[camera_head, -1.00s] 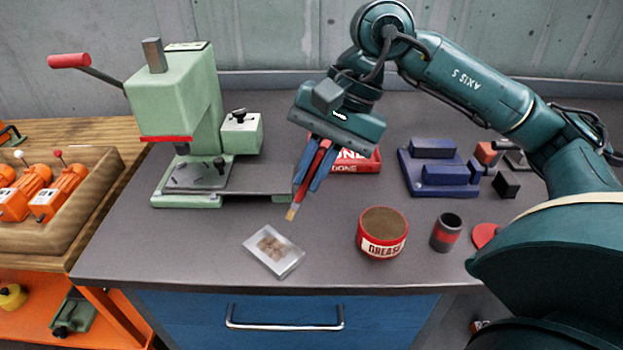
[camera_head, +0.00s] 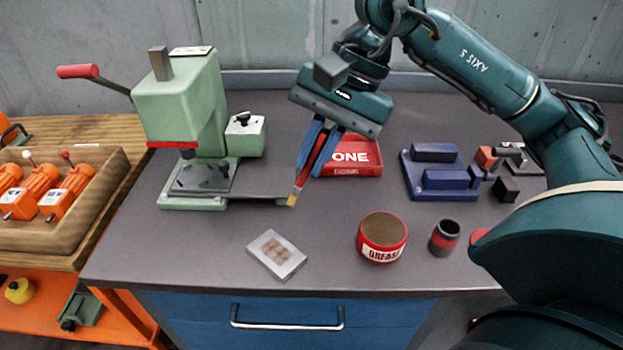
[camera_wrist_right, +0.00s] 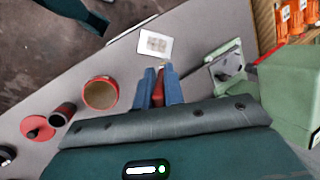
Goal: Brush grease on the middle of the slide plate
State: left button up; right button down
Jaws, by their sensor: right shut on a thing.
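My right gripper (camera_head: 318,145) is shut on the brush (camera_head: 308,172), with its red handle between the blue fingers. The brush tilts down to the left, and its tan tip is above the bench, behind the small plate and apart from it. I take the small pale plate (camera_head: 291,268) with brown patches on its middle as the slide plate; it lies flat near the bench's front edge. It also shows in the right wrist view (camera_wrist_right: 155,32). The open red grease tin (camera_head: 382,234) stands right of it, full of brown grease. My left gripper is not in view.
A green press (camera_head: 180,105) with a red-tipped lever stands at the left back. A red tray (camera_head: 355,168) is behind my gripper, and a blue fixture (camera_head: 440,185) is at the right. A dark cup (camera_head: 444,238) with a red band stands next to the tin.

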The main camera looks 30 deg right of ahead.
dwell(0.3)
jog(key=shift+w+a+f+t+h, duration=0.1)
jog(key=shift+a+f+t+h, duration=0.15)
jog(key=shift+a, duration=0.5)
jog(key=shift+w+a+f+t+h, duration=0.15)
jog(key=shift+a+f, duration=0.1)
jog(key=shift+a, duration=0.45)
